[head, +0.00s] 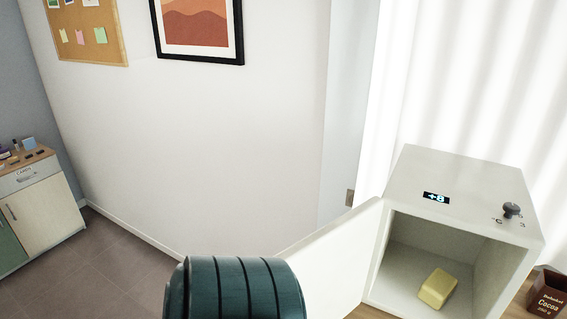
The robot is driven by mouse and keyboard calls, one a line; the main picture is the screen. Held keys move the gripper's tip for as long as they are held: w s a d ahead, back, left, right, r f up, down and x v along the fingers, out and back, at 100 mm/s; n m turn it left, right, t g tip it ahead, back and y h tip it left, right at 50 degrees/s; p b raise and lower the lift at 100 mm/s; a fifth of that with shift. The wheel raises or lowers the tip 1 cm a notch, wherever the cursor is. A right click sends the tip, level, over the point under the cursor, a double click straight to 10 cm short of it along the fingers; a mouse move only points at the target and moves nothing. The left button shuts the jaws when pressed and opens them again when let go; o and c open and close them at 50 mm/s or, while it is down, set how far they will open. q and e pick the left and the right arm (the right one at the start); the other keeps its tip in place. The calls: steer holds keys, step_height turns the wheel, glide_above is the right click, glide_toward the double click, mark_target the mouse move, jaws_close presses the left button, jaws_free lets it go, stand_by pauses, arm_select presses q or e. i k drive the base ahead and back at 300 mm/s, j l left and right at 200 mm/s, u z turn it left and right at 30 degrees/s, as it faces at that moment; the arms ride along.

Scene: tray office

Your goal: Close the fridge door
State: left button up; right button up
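The small white fridge (465,190) stands at the right on a wooden surface. Its top carries a "+8" display (436,197) and a dark knob (511,210). The fridge door (335,255) stands open, swung out to the left from the left edge of the opening. A yellow block (437,288) lies inside on the fridge floor. A teal ribbed part of my own arm is at the bottom centre, in front of part of the door; I cannot tell whether it touches the door. Neither gripper is in view.
A brown cocoa box (546,296) stands right of the fridge. A white curtain (450,80) hangs behind it. A cabinet (40,205) with small items on top is at the far left. Bare floor (110,265) lies between the cabinet and my arm.

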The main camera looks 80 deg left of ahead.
mark_target(331, 265)
steer(key=k+j, duration=0.1)
steer(key=j, duration=0.35)
steer(key=k+j, duration=0.1)
steer(key=j, duration=0.3)
steer(key=k+j, duration=0.1)
steer(key=j, duration=0.35)
steer(key=k+j, duration=0.1)
steer(key=j, duration=0.35)
steer(key=k+j, duration=0.1)
steer(key=j, duration=0.3)
